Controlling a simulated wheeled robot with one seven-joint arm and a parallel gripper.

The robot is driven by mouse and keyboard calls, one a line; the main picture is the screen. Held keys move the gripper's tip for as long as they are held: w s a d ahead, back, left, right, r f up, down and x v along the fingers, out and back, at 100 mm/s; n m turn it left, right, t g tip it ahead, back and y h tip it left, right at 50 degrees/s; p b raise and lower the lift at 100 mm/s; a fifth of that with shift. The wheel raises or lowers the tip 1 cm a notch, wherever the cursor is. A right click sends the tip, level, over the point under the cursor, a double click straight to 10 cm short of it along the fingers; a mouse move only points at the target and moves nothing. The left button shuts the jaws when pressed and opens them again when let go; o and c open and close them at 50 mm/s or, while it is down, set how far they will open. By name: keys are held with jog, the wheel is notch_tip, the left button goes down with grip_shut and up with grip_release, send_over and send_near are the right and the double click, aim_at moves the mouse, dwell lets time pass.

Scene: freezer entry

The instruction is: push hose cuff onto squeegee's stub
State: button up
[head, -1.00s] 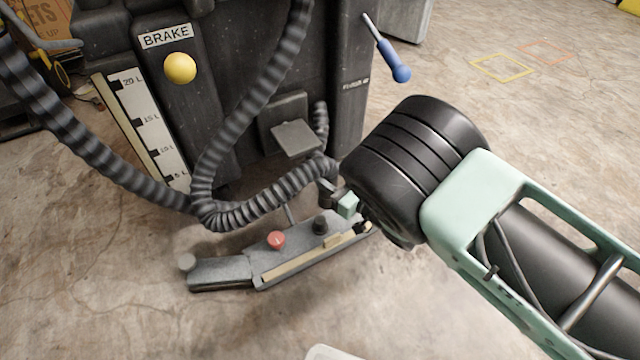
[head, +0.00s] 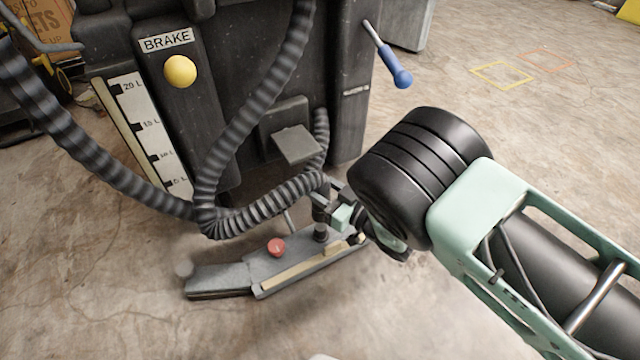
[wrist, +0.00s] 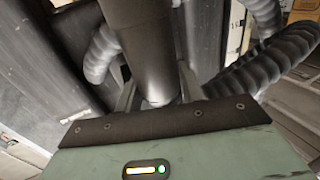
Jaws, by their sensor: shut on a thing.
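The grey squeegee (head: 225,276) lies on the floor in front of the machine. A short black upright piece (head: 320,232), which looks like its stub, stands near its right end. My gripper (head: 322,205) is just above that piece, partly hidden behind my wrist. In the wrist view my gripper (wrist: 158,92) is shut on a dark, smooth cylinder, the hose cuff (wrist: 140,45). The ribbed grey hose (head: 262,207) loops from the machine to my gripper. The cuff is mostly hidden in the head view, and I cannot tell whether it touches the stub.
The dark machine body (head: 345,115) stands close behind, with a jutting pedal (head: 297,144) and a blue-handled lever (head: 402,78). The floor in front and to the right is clear.

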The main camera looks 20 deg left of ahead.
jog(key=shift+f+b, duration=0.9)
jog(key=shift+f, duration=1)
jog(key=shift+p, duration=0.7)
jog(key=shift+f+b, duration=1.7)
jog(key=shift+f, duration=1)
jog(key=o, duration=1.1)
jog(key=shift+p+v, duration=4.6)
jog(key=shift+v, duration=4.1)
